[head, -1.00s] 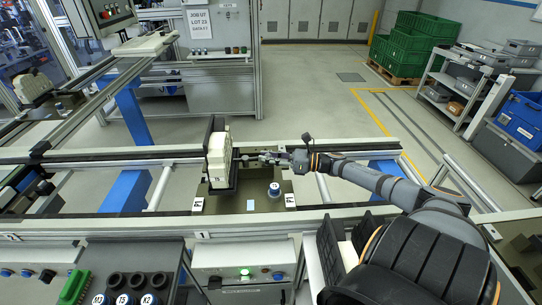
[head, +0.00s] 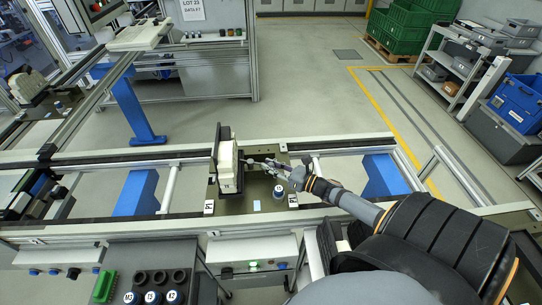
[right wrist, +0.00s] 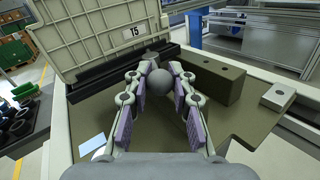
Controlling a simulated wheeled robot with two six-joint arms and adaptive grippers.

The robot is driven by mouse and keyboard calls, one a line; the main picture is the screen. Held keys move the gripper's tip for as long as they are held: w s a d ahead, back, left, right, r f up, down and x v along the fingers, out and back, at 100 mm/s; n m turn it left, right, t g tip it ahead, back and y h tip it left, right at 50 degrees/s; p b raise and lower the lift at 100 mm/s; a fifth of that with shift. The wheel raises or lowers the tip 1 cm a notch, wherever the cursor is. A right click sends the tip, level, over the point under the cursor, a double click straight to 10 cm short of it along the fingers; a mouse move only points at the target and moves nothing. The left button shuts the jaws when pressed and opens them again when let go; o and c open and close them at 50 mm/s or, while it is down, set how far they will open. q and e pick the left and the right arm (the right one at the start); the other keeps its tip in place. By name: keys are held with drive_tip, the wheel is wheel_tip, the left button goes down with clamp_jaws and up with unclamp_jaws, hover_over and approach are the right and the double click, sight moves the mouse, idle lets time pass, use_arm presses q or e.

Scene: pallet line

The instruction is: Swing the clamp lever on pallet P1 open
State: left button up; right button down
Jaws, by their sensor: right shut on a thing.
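Pallet (head: 257,189) is a dark olive plate on the conveyor in the head view. My right gripper (head: 273,163) reaches in from the right, just right of the block. In the right wrist view its fingers (right wrist: 159,78) are shut on a grey ball knob (right wrist: 159,83), which I take to be the end of the clamp lever. The fingers hide most of the lever, so its angle is unclear. My left gripper is not in view.
A blue-and-white cap (head: 279,191) stands on the pallet near the gripper. In the right wrist view an olive block (right wrist: 212,79) stands right of the fingers, and a cream panel marked T5 (right wrist: 100,38) rises behind. Conveyor rails (head: 340,148) run left and right.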

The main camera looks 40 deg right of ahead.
drive_tip(key=c, duration=1.5)
unclamp_jaws()
drive_tip(key=o, duration=0.4)
wheel_tip(320, 180, up, 10)
drive_tip(key=shift+f, duration=0.1)
